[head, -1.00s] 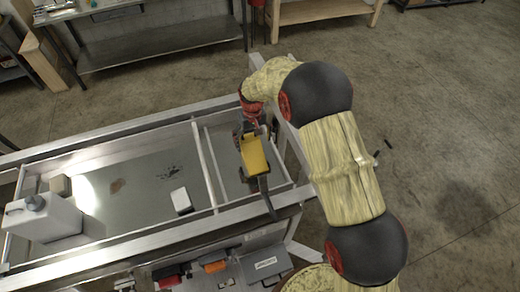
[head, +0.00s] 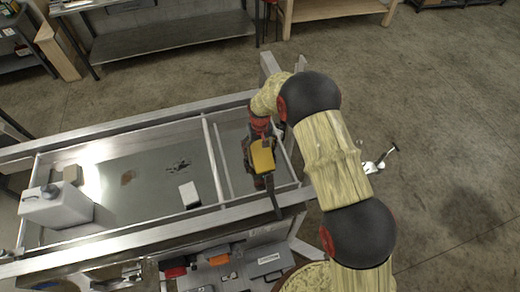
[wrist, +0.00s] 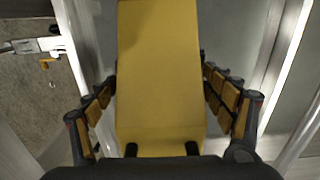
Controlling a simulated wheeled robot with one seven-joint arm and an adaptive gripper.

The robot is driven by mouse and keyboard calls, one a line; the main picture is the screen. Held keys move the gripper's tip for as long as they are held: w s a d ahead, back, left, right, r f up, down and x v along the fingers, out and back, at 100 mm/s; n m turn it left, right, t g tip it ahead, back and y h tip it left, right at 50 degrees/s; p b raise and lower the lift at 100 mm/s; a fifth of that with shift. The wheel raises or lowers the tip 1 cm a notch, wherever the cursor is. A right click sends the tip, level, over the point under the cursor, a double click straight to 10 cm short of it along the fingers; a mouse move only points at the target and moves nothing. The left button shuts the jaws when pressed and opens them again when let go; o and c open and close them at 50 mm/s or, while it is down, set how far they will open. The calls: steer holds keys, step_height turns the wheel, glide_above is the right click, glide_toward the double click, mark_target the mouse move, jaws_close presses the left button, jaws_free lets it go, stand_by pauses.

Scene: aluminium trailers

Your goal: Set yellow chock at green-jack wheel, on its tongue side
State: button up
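The yellow chock (head: 263,157) is in my gripper (head: 262,178), held over the right end of the aluminium trailer (head: 150,228). In the wrist view the chock (wrist: 160,75) fills the middle, with the jointed fingers (wrist: 160,105) along both its sides. The gripper appears shut on it. No green jack and no wheel can be made out in these views. A silver metal fitting (head: 380,160) shows right of the trailer, partly behind my arm. A metal fitting with a small yellow part (wrist: 40,46) shows at left in the wrist view.
A white jug (head: 55,205) and a small white box (head: 189,195) are in the trailer bed. Red (head: 174,272) and orange (head: 219,260) items lie in front of it. Workbenches (head: 170,35) stand behind. The floor at right is open.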

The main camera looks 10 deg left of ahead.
steer(key=c, duration=1.5)
steer(key=shift+r, duration=0.15)
steer(key=shift+c, duration=1.3)
